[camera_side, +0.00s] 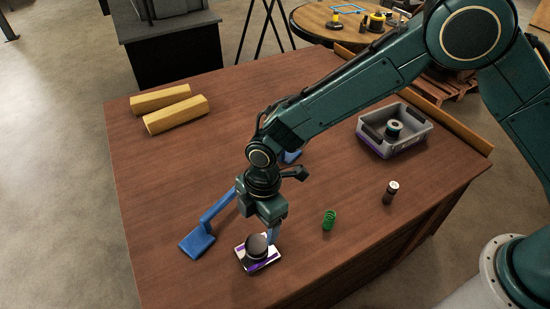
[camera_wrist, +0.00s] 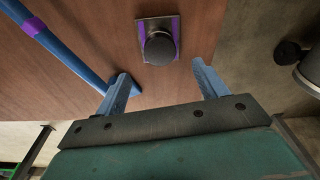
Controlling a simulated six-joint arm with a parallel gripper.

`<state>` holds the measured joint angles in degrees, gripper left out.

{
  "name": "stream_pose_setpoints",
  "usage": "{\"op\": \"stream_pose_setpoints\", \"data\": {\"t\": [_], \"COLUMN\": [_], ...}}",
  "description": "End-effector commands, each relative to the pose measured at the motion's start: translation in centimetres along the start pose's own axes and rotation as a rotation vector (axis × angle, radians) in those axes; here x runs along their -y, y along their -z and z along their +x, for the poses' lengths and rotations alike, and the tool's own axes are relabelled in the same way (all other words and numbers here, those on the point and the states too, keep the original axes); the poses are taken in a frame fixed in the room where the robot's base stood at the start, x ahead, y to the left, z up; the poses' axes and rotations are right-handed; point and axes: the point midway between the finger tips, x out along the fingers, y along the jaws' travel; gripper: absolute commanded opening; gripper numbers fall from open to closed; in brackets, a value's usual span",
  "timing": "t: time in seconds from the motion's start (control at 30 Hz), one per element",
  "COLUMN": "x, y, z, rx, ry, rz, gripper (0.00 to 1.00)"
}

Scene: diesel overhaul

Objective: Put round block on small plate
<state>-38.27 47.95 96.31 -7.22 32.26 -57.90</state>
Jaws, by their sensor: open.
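The round block (camera_side: 257,245) is a dark, short cylinder. It sits on the small plate (camera_side: 262,266), which is light with purple strips and lies near the table's front edge. In the wrist view the round block (camera_wrist: 160,48) rests over the lower part of the small plate (camera_wrist: 150,23), with plate showing around it. My gripper (camera_side: 271,236) is close beside the block in the side view. Its blue fingers are open and empty in the wrist view (camera_wrist: 165,82), with the block ahead of the gap between them and no finger touching it.
A blue bar with a flat foot (camera_side: 197,242) lies left of my gripper. A green spring (camera_side: 329,219) and a small dark cylinder (camera_side: 390,193) stand to the right. A grey bin (camera_side: 420,134) holds a round part. Yellow blocks (camera_side: 176,114) lie at the back left.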

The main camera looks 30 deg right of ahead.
Motion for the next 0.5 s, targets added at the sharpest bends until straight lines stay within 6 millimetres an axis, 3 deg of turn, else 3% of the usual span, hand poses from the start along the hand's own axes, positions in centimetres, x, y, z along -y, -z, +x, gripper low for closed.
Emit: {"op": "stream_pose_setpoints", "data": {"t": [0.2,0.5], "x": [0.0,0.0], "y": [0.0,0.0], "z": [-2.2,-2.7], "rx": [0.0,0.0], "ry": [-0.001,0.001], "rz": [0.001,0.001], "gripper": [0.71,0.71]}}
